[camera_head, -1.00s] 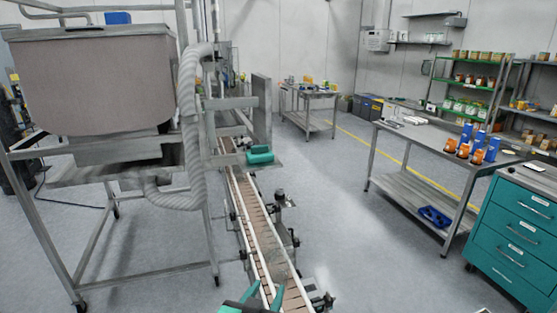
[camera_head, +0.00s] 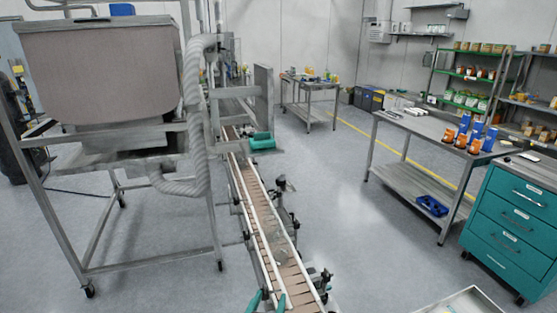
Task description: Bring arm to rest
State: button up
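My gripper (camera_head: 268,299) shows only as two teal fingertips at the bottom edge of the head view. The tips are apart, with conveyor visible between them and nothing seen held. The rest of the gripper and my arm are out of frame. The fingertips appear over or in front of the near part of the conveyor (camera_head: 257,208). What looks like a clear jar (camera_head: 280,247) stands on the belt beyond them, faint and hard to make out.
The filler's hopper (camera_head: 100,75) and metal frame (camera_head: 150,262) stand left of the conveyor. A workbench (camera_head: 420,132) with orange and blue items and a teal drawer cabinet (camera_head: 515,220) are at right. A tray (camera_head: 465,300) shows at bottom right. Floor between conveyor and workbench is clear.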

jog(key=s+f+n+y, duration=0.2)
jog(key=s+f, duration=1.2)
jog(key=s, duration=0.1)
jog(key=s+d+t, duration=0.1)
jog(key=s+d, duration=0.1)
jog(key=s, duration=1.8)
jog(key=shift+s+d+r+t+y, duration=0.15)
jog(key=shift+s+r+t+y, duration=0.15)
jog(key=shift+t, duration=0.1)
jog(key=shift+s+r, duration=0.1)
jog(key=shift+s, duration=0.05)
jog(key=shift+c, duration=1.1)
